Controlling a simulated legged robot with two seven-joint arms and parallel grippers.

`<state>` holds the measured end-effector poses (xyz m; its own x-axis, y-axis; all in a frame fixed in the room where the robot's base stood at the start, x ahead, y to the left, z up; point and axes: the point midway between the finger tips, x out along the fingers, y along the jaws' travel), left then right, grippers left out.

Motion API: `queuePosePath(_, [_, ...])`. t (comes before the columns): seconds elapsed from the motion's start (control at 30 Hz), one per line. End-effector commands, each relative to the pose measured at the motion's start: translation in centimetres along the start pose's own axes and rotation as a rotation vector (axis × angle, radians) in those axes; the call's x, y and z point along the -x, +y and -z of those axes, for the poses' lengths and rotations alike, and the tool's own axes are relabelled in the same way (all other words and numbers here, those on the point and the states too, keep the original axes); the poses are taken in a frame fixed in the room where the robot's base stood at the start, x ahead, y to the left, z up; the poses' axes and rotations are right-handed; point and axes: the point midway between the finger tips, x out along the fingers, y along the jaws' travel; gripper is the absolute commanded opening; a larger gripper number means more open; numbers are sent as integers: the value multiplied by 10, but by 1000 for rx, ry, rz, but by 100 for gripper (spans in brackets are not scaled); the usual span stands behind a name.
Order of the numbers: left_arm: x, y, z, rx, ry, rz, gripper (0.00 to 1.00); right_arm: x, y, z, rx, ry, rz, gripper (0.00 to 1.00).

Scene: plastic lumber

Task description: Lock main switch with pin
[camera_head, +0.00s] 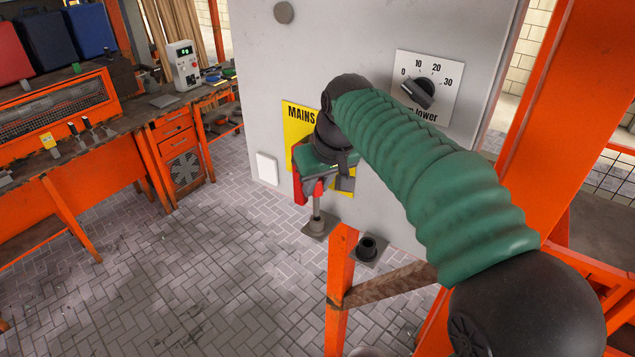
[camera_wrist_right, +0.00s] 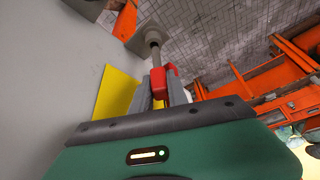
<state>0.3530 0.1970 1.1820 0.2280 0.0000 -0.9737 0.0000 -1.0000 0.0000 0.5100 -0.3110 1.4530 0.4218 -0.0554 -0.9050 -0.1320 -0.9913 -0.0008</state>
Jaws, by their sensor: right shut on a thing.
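The pin has a red head and a grey rod (camera_head: 316,206). Its rod stands upright at a grey square holder (camera_head: 321,230) low on the grey cabinet. My right gripper (camera_head: 322,188) reaches down in front of the yellow MAINS plate (camera_head: 295,130). In the right wrist view, its grey fingers (camera_wrist_right: 161,88) are shut around the red pin head (camera_wrist_right: 158,78), with the rod running on to the holder (camera_wrist_right: 146,36). A red part (camera_head: 300,187) shows left of the gripper; I cannot tell if it is the main switch, which is otherwise hidden. My left gripper is out of view.
A second grey holder (camera_head: 369,250) is empty, right of the first. A dial (camera_head: 427,88) sits higher on the cabinet (camera_head: 335,35). An orange post (camera_head: 339,285) stands below the holders, and an orange frame (camera_head: 550,100) is at right. Workbenches are at left, with open tiled floor between.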

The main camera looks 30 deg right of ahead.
Motion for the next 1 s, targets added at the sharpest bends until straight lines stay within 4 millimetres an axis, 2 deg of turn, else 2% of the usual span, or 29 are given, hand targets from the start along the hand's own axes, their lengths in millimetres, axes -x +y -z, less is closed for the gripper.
queuePosePath(0.47, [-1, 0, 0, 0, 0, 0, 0, -1, 0, 0, -1, 1, 0, 0])
queuePosePath(1.0, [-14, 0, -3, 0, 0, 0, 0, -16, 1, -7, -1, 1, 0, 0])
